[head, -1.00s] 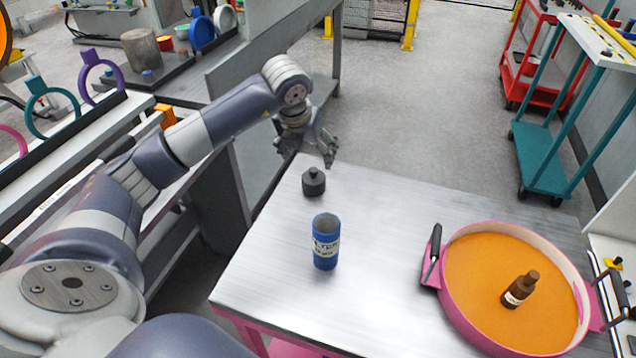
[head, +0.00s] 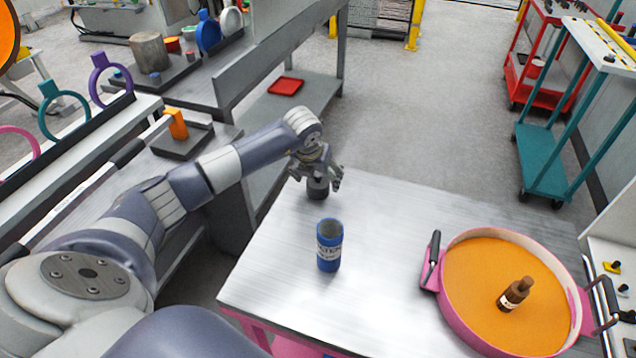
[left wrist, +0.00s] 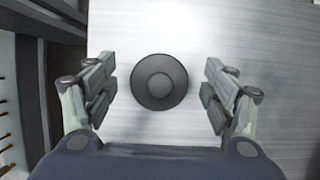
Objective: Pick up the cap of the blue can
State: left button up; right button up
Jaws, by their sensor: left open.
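The blue can (head: 329,246) stands upright and open-topped on the metal table, with a white label on its side. Its dark grey cap (head: 317,189) sits on the table behind the can, partly hidden by my gripper in the head view. My left gripper (head: 318,184) is open above the cap, with a finger on either side. In the left wrist view the round cap (left wrist: 159,82) lies between the open fingers (left wrist: 159,90), with a gap on both sides. My right gripper is not in view.
A pink round pan (head: 446,300) with an orange inside holds a brown bottle (head: 515,293) at the table's right. The metal table (head: 385,220) is clear between can and pan. A grey bench (head: 225,95) stands beyond the left edge.

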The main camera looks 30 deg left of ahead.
pick_arm(q)
jog(key=c, duration=1.1)
jog(key=shift+r, duration=0.1)
jog(key=shift+c, duration=0.2)
